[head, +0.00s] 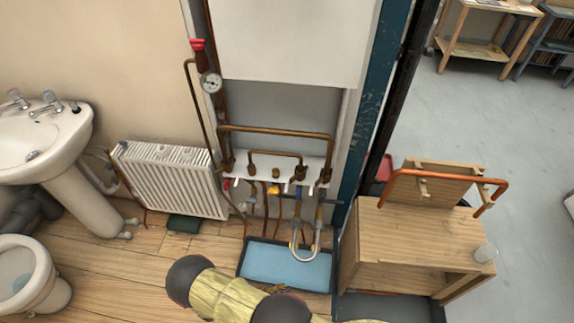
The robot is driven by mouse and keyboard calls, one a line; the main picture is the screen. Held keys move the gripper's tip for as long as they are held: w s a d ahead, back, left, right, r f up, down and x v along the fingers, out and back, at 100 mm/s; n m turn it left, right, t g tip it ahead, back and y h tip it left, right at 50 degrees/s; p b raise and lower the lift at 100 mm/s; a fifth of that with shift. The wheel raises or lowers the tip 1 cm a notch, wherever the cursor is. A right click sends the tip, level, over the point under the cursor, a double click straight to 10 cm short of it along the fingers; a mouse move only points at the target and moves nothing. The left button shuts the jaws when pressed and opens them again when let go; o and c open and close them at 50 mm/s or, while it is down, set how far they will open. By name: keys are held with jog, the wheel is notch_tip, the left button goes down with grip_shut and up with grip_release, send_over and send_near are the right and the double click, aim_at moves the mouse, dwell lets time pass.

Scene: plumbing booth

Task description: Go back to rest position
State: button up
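My arm shows at the bottom middle of the head view as a yellowish link between dark rounded joints. My gripper is not in the picture, so its fingers and anything in them are hidden. The visible part of my arm lies in front of the wooden floor (155,262), below the blue tray (285,264) in the picture.
Copper pipes and valves (275,170) with a pressure gauge (211,82) stand at the back wall. A radiator (172,180), sink (45,130) and toilet (30,275) are left. A wooden cabinet (405,240) bearing an orange-copper pipe (440,175) stands right.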

notch_tip(320, 180, up, 35)
jog(key=w+d+m+g+y+p, duration=0.2)
jog(key=m+g+y, duration=0.55)
jog(key=m, duration=1.15)
jog(key=s+d+r+m+t+y+p, duration=0.1)
jog(key=d+r+m, duration=0.3)
jog(key=r, duration=0.7)
jog(key=s+d+r+m+t+y+p, duration=0.1)
jog(key=s+d+r+m+t+y, duration=0.2)
jog(key=d+r, duration=0.6)
jog(key=s+d+r+m+t+y+p, duration=0.2)
jog(key=d+r, duration=0.4)
jog(key=r, duration=0.6)
jog(key=s+m+t, duration=0.1)
jog(key=m+t, duration=0.1)
jog(key=shift+d+r+m, duration=0.2)
jog(key=shift+r+m, duration=0.1)
jog(key=shift+r, duration=0.1)
